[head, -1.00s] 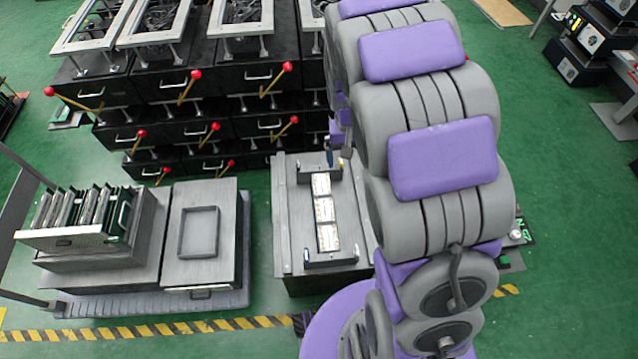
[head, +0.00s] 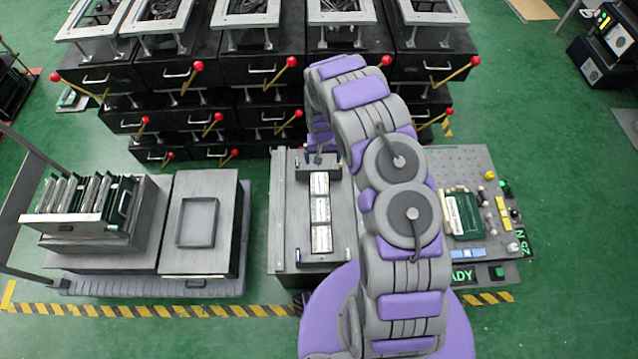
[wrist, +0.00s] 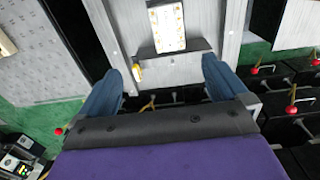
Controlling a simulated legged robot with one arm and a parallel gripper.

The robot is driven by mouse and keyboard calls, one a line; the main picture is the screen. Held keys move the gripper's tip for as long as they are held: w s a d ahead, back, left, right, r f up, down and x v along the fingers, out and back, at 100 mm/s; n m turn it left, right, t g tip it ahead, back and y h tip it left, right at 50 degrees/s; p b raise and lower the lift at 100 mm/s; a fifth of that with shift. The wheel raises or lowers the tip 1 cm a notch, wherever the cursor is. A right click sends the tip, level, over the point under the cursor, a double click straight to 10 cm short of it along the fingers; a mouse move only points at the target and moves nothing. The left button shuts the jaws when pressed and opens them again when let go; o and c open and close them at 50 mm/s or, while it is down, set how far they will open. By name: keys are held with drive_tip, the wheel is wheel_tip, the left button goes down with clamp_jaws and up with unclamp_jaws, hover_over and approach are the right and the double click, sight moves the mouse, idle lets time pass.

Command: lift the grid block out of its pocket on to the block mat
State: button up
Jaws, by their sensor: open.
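Three pale blocks (head: 321,210) with small dark and yellowish marks lie in a row on the grey fixture plate (head: 287,235). I cannot tell which one is the grid block, or see its pocket edges. One pale block also shows in the wrist view (wrist: 169,28), beyond my fingertips. My gripper (wrist: 162,70) has its two blue fingers wide apart with nothing between them. It is beyond the far end of the row; in the head view it is mostly hidden by my arm. A grey rimmed rectangle (head: 181,222) on the left bench may be the block mat; I cannot be sure.
A rack of upright cards (head: 75,205) stands at the left. Black lever boxes (head: 190,125) with red-knobbed levers fill the back. A perforated board (head: 470,170) with a green circuit piece (head: 463,214) lies right of my arm. Dark end brackets (head: 318,257) bound the row.

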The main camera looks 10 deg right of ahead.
sight(319, 183)
drive_tip(key=f+b, duration=0.1)
drive_tip(key=f, duration=0.4)
drive_tip(key=f+b, duration=0.1)
drive_tip(key=f, duration=0.4)
drive_tip(key=w+a+f+b, duration=0.1)
drive_tip(key=f, duration=0.6)
drive_tip(key=f+b, duration=0.1)
drive_tip(key=f, duration=0.1)
drive_tip(key=f+b, duration=0.1)
drive_tip(key=f, duration=0.1)
drive_tip(key=shift+s+f, duration=0.15)
drive_tip(key=shift+s, duration=0.15)
drive_tip(key=shift+c, duration=0.4)
drive_tip(key=shift+w, duration=0.1)
drive_tip(key=c, duration=1.1)
drive_tip(key=shift+c, duration=0.2)
